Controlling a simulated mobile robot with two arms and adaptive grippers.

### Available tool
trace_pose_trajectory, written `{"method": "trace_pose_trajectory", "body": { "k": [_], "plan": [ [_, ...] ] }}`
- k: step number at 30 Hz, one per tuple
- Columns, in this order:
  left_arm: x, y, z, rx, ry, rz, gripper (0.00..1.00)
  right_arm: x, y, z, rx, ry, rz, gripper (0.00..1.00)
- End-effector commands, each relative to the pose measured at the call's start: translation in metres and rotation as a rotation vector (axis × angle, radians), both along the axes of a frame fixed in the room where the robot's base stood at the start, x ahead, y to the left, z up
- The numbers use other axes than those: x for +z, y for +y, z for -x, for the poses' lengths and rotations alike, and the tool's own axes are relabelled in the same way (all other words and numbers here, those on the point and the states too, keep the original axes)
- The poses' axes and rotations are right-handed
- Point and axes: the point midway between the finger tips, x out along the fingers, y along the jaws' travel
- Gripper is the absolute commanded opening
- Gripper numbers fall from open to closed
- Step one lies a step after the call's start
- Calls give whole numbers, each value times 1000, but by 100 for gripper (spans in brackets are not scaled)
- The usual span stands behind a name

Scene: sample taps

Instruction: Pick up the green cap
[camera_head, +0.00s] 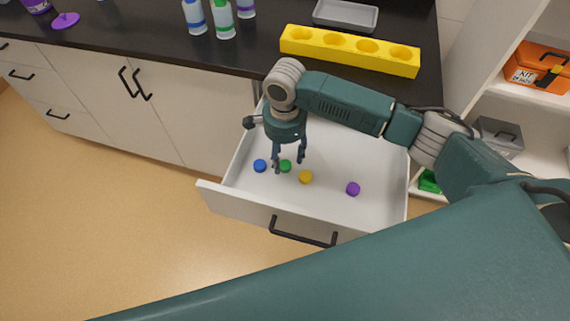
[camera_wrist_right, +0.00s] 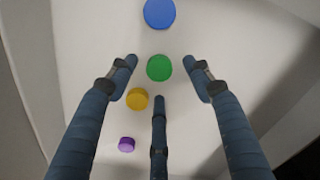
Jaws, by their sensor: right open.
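The green cap (camera_head: 285,166) lies on the floor of the open white drawer (camera_head: 380,165), between a blue cap (camera_head: 260,165) and a yellow cap (camera_head: 306,177). A purple cap (camera_head: 353,189) lies farther right in the drawer. My right gripper (camera_head: 289,160) points down over the green cap, open and empty. In the right wrist view the green cap (camera_wrist_right: 159,68) shows between the spread fingers (camera_wrist_right: 160,78), just past their tips. The blue cap (camera_wrist_right: 159,13), yellow cap (camera_wrist_right: 138,99) and purple cap (camera_wrist_right: 127,144) also show there. My left gripper is not in view.
The dark countertop (camera_head: 150,40) above the drawer holds a yellow block with holes (camera_head: 349,51), a grey tray (camera_head: 346,14) and several bottles. A shelf at the right holds an orange kit box (camera_head: 538,68). The drawer walls surround the caps.

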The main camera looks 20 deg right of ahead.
Motion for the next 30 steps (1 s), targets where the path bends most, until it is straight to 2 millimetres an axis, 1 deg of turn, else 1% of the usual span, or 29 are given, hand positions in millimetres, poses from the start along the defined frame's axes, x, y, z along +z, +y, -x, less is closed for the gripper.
{"method": "trace_pose_trajectory", "body": {
  "k": [3,6,13,14,15,17,18,19,30],
  "plan": [
    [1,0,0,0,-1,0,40,-17,-1,1,-1,1,1,50],
    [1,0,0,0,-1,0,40,-25,-1,1,0,0,1,50],
    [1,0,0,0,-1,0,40,-26,0,1,0,-1,0,50],
    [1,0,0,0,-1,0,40,-26,0,1,0,-1,0,48],
    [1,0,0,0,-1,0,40,-26,0,1,0,-1,0,40],
    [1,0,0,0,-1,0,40,-26,0,1,0,-1,0,30],
    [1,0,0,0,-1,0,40,-26,0,1,0,-1,0,22],
    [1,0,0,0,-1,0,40,-26,0,1,0,-1,0,19],
    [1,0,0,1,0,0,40,-25,0,0,0,-2,0,19]
  ]
}}
